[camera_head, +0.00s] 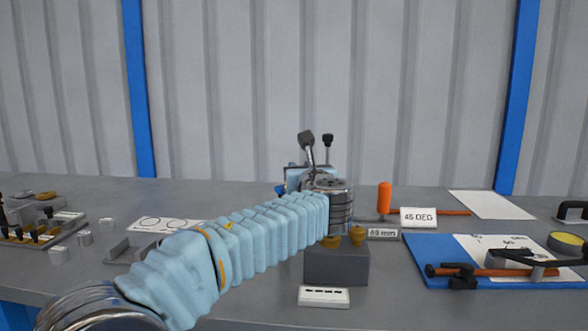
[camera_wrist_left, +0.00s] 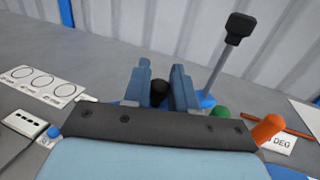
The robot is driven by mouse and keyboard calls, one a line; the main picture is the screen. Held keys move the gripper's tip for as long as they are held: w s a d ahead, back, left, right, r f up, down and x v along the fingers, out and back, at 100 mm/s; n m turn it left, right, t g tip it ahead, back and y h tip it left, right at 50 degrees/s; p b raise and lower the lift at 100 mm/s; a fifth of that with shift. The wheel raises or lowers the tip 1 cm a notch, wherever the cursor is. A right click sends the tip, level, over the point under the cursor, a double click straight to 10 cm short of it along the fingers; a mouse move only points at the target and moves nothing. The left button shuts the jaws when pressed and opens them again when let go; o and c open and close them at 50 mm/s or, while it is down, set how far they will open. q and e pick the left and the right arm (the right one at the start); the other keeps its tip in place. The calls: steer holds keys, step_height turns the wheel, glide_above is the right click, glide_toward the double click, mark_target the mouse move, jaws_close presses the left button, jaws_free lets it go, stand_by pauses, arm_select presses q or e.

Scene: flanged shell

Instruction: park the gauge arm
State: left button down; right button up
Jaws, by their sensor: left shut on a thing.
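My left gripper (camera_wrist_left: 164,88) shows in the wrist view, its two blue fingers closed on a dark round knob (camera_wrist_left: 159,93). I cannot tell whether this knob belongs to the gauge arm. A grey rod with a black block head (camera_wrist_left: 242,25) rises tilted just right of the fingers. In the head view my pale blue sleeved left arm reaches to the fixture at the middle of the bench, and its wrist hides the fingers and most of the fixture. A tilted lever with a dark head (camera_head: 306,138) and a black-knobbed rod (camera_head: 327,140) stand up behind the wrist. My right gripper is not in view.
An orange handle (camera_head: 384,198) stands by a "45 DEG" card (camera_head: 418,217) on the right. A grey block (camera_head: 336,264) with yellow knobs is in front of the wrist. A blue board (camera_head: 420,257) with tools lies right. Small metal parts (camera_head: 84,238) lie left.

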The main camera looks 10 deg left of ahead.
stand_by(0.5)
arm_select(q)
steer(key=c, duration=1)
jaws_free()
steer(key=shift+c, duration=0.2)
steer(key=shift+s+d, duration=0.15)
steer(key=shift+s, duration=0.1)
steer(key=b+v, duration=0.2)
steer(key=v, duration=1.1)
steer(key=shift+b, duration=0.3)
steer(key=shift+d, duration=0.1)
